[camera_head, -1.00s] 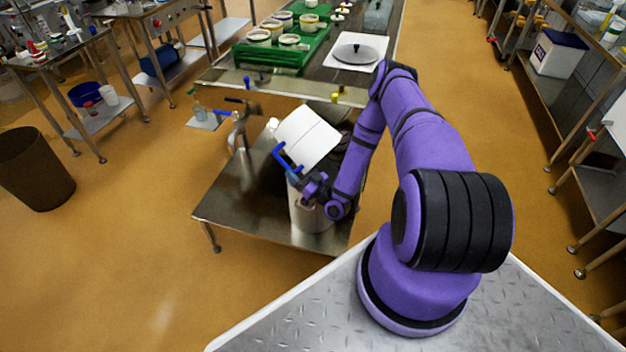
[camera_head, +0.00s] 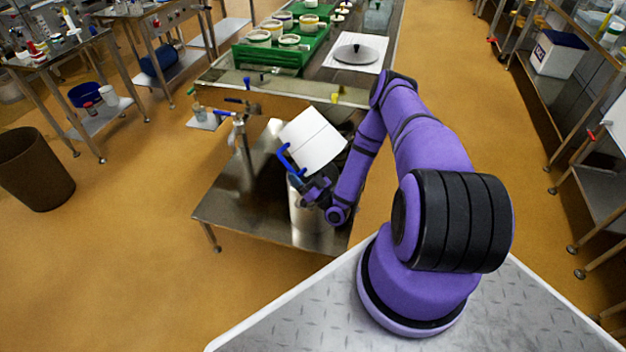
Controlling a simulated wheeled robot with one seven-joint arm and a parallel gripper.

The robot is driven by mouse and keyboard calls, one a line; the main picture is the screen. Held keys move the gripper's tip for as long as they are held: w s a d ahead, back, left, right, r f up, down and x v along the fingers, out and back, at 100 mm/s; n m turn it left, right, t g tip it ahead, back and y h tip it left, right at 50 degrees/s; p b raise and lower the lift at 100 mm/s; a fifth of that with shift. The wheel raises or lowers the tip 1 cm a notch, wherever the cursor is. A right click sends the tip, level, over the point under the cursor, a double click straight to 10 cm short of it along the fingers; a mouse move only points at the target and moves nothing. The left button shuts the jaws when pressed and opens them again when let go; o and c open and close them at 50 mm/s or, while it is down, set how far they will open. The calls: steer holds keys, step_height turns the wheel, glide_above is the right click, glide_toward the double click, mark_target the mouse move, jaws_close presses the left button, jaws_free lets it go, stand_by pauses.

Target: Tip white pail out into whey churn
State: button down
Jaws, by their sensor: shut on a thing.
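The white pail (camera_head: 312,141) is tilted, its side facing me, above a low metal table. My gripper (camera_head: 291,163) is shut on the pail's blue handle (camera_head: 287,160) at its lower left. A pale metal churn (camera_head: 304,216) stands upright on the low table under the pail and my gripper. The churn's mouth is hidden behind my gripper and the pail, so I cannot see whether anything pours.
The low metal table (camera_head: 222,204) has free room at its left. A tap with a blue lever (camera_head: 240,114) stands left of the pail. Behind is a long bench with a green tray (camera_head: 262,57) of moulds. A brown bin (camera_head: 36,170) stands far left.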

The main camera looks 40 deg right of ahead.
steer(key=shift+s+d+f+t, duration=0.1)
steer(key=shift+s+t, duration=0.15)
steer(key=shift+t, duration=0.15)
steer(key=shift+w, duration=0.1)
stand_by(0.8)
